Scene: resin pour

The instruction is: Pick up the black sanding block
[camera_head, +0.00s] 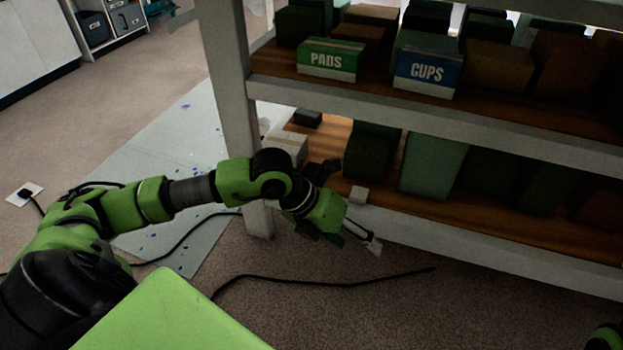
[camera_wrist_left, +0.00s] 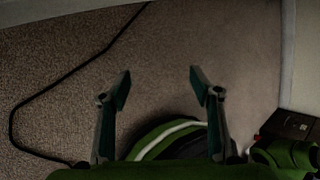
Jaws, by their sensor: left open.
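A small black block (camera_head: 307,118) lies at the left end of the lower shelf, behind a pale box; it looks like the sanding block, but it is too small and dark to be sure. My left gripper (camera_head: 367,221) is open and empty, in front of the lower shelf's front edge, to the right of the black block and nearer to me. In the left wrist view my left gripper (camera_wrist_left: 160,88) has its fingers wide apart over bare carpet, with no block between them. My right gripper is out of view.
The shelf unit's white post (camera_head: 228,80) stands left of the lower shelf (camera_head: 440,205), which holds a pale box (camera_head: 287,148) and several dark green boxes. PADS (camera_head: 330,60) and CUPS (camera_head: 427,72) boxes stand above. A black cable (camera_head: 320,282) lies on the carpet.

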